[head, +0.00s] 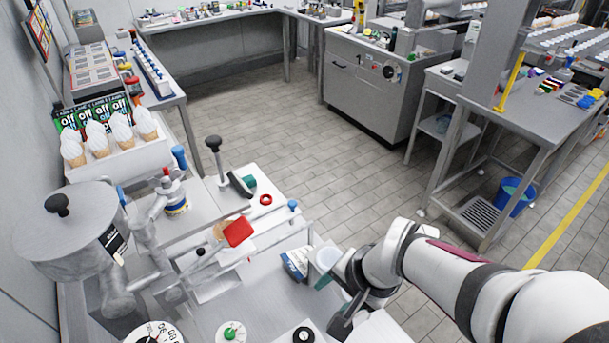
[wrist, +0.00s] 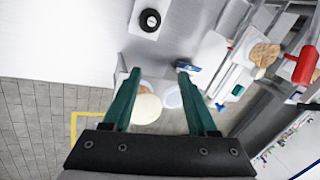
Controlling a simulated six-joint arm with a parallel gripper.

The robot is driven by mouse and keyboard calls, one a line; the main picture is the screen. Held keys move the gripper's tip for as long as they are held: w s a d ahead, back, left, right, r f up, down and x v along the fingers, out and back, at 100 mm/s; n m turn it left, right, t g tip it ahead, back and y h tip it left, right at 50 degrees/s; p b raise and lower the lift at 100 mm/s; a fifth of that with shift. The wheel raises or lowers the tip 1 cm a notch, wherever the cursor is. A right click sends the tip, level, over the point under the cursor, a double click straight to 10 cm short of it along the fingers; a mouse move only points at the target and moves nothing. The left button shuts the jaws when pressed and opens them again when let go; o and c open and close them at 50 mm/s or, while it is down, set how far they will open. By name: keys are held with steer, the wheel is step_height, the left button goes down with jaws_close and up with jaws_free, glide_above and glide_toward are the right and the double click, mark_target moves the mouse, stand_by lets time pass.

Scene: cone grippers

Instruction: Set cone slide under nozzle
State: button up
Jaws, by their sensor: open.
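My gripper (head: 334,291) is open at the right side of the metal worktop. Its two green fingers stand apart in the wrist view (wrist: 156,80), with no object clearly clamped between them. A slide-like metal assembly (head: 208,268) with a red handle (head: 238,232) lies to the left of my gripper. The red handle also shows at the right of the wrist view (wrist: 302,66), away from the fingers. Beside it is a tan piece (wrist: 263,53), perhaps a cone. The hopper machine (head: 75,228) stands at the left. I cannot make out its nozzle clearly.
A blue-and-white packet (head: 297,263) and a pale cup (head: 327,259) are close to my gripper. A black round knob (head: 303,335) and a green-centred dial (head: 231,332) sit on the front worktop. White-topped cones (head: 121,132) stand in a rack at the left.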

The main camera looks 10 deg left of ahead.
steer(key=w+a+n+t, duration=0.1)
steer(key=w+a+t, duration=0.15)
steer(key=w, duration=0.25)
steer(key=n+t+h, duration=0.3)
steer(key=n+t, duration=0.2)
steer(key=t, duration=0.8)
glide_toward(291, 206)
steer(key=w, duration=1.1)
steer(key=shift+w+f, duration=0.1)
jaws_close()
